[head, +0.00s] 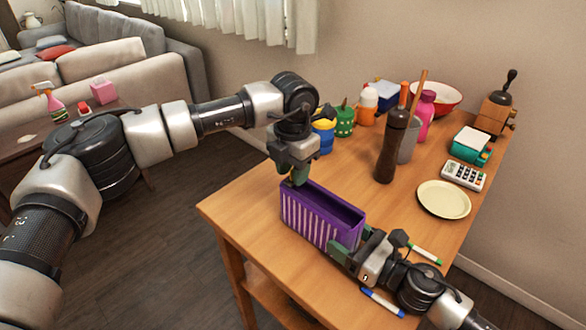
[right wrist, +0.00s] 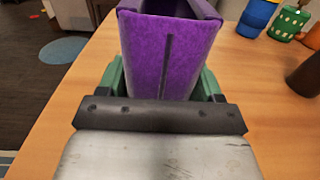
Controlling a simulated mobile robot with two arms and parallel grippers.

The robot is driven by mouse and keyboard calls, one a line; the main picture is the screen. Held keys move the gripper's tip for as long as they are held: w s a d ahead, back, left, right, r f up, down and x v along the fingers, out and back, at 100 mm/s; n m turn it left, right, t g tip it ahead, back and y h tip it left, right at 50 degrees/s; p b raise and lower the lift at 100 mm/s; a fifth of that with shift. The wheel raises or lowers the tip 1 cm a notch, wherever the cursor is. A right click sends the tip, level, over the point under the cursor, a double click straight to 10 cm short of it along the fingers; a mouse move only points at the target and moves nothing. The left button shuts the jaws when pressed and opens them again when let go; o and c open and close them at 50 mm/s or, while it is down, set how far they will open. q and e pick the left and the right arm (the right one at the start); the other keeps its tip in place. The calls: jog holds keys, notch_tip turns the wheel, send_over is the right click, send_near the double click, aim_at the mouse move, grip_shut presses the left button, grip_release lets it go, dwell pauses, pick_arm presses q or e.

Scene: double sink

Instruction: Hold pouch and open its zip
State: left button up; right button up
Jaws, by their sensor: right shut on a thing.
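The purple pouch (head: 321,216) with pale stripes on its long side stands on the wooden table near its front edge. Its top looks open, like a trough; I cannot make out the zip or its pull. My right gripper (head: 350,251) is shut on the pouch's right end. In the right wrist view the pouch (right wrist: 166,52) sits between the green fingers, its plain end with a dark vertical line facing the camera. My left gripper (head: 298,177) points down at the pouch's far left end, close to its top edge. Whether its fingers are open or shut is unclear.
Behind the pouch stand a dark pepper mill (head: 391,150), a green pot (head: 345,121) and a blue cup (head: 324,136). A cream plate (head: 444,199) and calculator (head: 463,176) lie to the right. Markers (head: 383,302) lie beside my right arm. Bare tabletop (head: 350,185) lies behind the pouch.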

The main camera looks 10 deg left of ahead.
pick_arm(q)
notch_tip(320, 180, up, 12)
dwell(0.5)
pick_arm(e)
jog(key=o, duration=1)
jog(key=shift+o, duration=0.2)
